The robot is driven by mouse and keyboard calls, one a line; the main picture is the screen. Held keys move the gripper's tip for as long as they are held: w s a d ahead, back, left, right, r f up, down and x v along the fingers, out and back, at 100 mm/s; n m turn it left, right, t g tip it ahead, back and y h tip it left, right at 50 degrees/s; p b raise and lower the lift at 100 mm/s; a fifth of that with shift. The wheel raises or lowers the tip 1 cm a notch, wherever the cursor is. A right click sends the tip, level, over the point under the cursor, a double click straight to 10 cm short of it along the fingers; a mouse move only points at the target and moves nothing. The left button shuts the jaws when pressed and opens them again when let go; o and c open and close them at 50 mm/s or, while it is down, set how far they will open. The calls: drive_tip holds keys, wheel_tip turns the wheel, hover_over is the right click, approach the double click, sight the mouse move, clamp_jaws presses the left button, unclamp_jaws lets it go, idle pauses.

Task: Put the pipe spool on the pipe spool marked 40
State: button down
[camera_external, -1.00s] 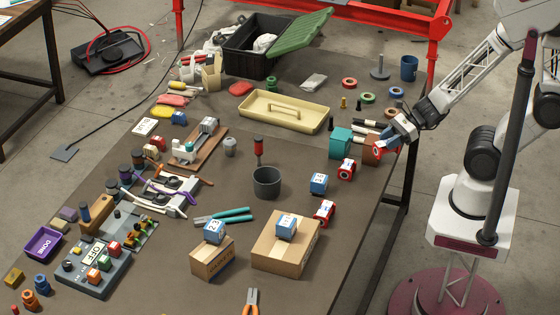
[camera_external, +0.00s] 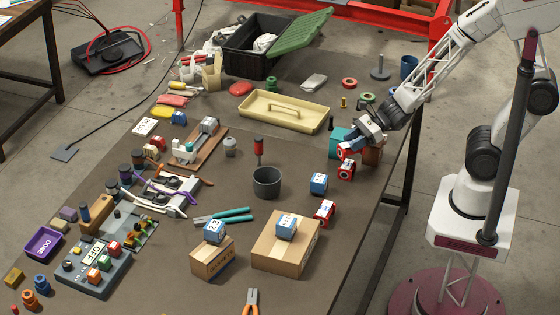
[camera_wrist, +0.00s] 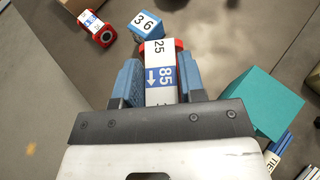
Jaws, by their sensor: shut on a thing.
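My gripper (camera_external: 352,147) is shut on a red pipe spool (camera_external: 345,153) with white and blue labels. In the wrist view the held spool (camera_wrist: 160,75) sits between blue fingers, with "85" and an arrow readable. A further red spool (camera_external: 324,212) lies by the large carton and shows in the wrist view (camera_wrist: 103,35). I cannot read a 40 on any spool.
A blue block marked 36 (camera_wrist: 146,24) stands close by, also in the external view (camera_external: 318,184). The large carton (camera_external: 272,254) and a dark cup (camera_external: 267,188) stand further left.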

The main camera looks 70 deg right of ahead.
sight(350, 151)
idle(0.3)
drive_tip(key=shift+w+a+f, duration=0.15)
drive_tip(key=shift+w+f, duration=0.1)
drive_tip(key=shift+w, duration=0.15)
drive_tip(key=shift+f, duration=1.5)
drive_tip(key=shift+f, duration=0.3)
drive_tip(key=c, duration=0.7)
unclamp_jaws()
drive_tip(key=shift+s+r, duration=0.1)
drive_tip(key=shift+r, duration=0.2)
drive_tip(key=shift+v, duration=5.9)
